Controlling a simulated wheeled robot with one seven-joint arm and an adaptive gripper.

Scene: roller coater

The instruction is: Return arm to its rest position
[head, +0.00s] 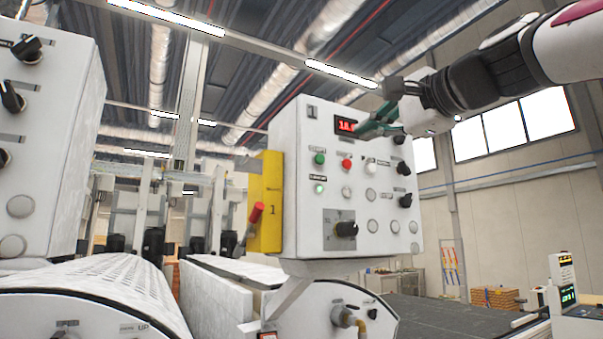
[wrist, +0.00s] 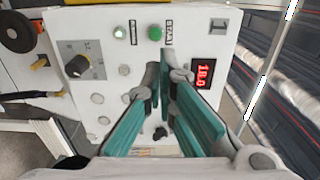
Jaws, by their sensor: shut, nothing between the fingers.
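My arm comes in from the upper right in the head view, and my gripper (head: 372,123) is in front of the upper right of the white control panel (head: 290,215). Its teal fingers are shut and hold nothing. In the wrist view my gripper (wrist: 162,72) points at the panel face, near the green button (wrist: 155,33) and the red display (wrist: 203,73). I cannot tell whether the fingertips touch the panel. In the head view the display (head: 345,126) is lit red and partly hidden by the fingers.
A second white control box (head: 45,130) stands at the left. Rollers (head: 95,285) lie below, and a dark conveyor (head: 440,315) is at the lower right.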

